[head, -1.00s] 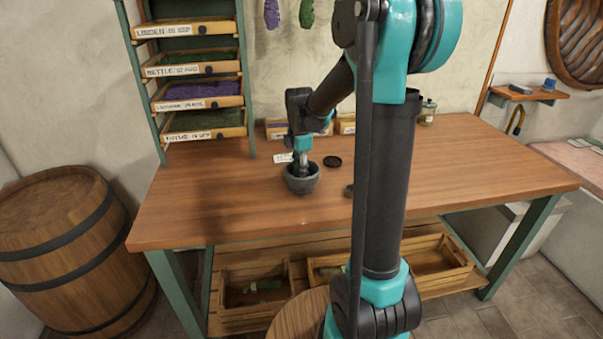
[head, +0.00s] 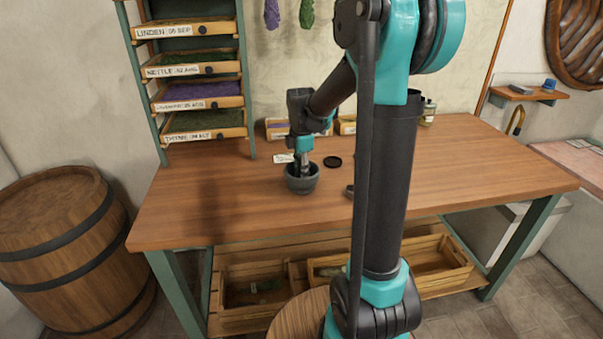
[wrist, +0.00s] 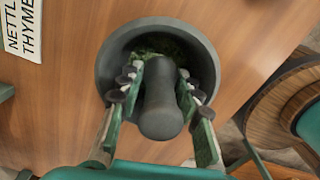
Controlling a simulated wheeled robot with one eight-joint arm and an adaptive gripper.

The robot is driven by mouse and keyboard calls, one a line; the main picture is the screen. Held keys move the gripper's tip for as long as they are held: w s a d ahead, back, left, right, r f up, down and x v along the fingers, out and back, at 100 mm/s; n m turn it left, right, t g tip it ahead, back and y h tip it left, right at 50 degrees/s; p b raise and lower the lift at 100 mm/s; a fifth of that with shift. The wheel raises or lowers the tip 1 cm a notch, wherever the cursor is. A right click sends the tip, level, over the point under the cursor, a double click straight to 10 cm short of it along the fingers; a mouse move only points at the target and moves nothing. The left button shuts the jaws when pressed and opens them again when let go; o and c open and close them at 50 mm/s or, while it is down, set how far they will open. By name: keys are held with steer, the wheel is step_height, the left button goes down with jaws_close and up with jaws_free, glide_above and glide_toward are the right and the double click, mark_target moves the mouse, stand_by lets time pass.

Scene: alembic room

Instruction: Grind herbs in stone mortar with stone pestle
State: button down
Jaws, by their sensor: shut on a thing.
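The dark grey stone mortar (head: 302,184) stands upright on the wooden table; it also shows in the wrist view (wrist: 108,62). My gripper (head: 303,162) is over the mortar, pointing down. In the wrist view my gripper (wrist: 162,85) is shut on the grey stone pestle (wrist: 160,112), one finger on each side. The pestle's lower end reaches into the mortar bowl and is hidden there. Green herbs (wrist: 160,46) lie in the bowl, seen past the pestle. Whether the pestle touches the mortar's floor cannot be told.
A dark round disc (head: 332,162) lies right of the mortar. A label card (head: 284,158) lies behind it. Small boxes (head: 277,129) and a jar (head: 429,112) stand at the back. A drawer rack (head: 200,95) stands left. The table's front left is clear.

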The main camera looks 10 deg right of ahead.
steer(key=shift+w+d, duration=0.3)
steer(key=shift+d, duration=0.15)
steer(key=shift+s+a, duration=0.15)
steer(key=shift+a, duration=0.6)
steer(key=shift+s+d+f, duration=0.1)
steer(key=shift+s+d, duration=0.25)
steer(key=shift+d, duration=0.35)
steer(key=shift+w+a, duration=0.4)
steer(key=shift+w, duration=0.25)
steer(key=shift+s+a, duration=0.1)
steer(key=shift+s, duration=0.65)
steer(key=shift+w+d, duration=0.45)
steer(key=shift+d, duration=0.05)
steer(key=shift+s+a, duration=0.2)
steer(key=shift+a, duration=0.55)
steer(key=shift+s+d, duration=0.3)
steer(key=shift+d, duration=0.3)
steer(key=shift+w+a, duration=0.3)
steer(key=shift+w, duration=0.4)
steer(key=shift+s+a, duration=0.2)
steer(key=shift+s, duration=0.55)
steer(key=shift+r, duration=0.2)
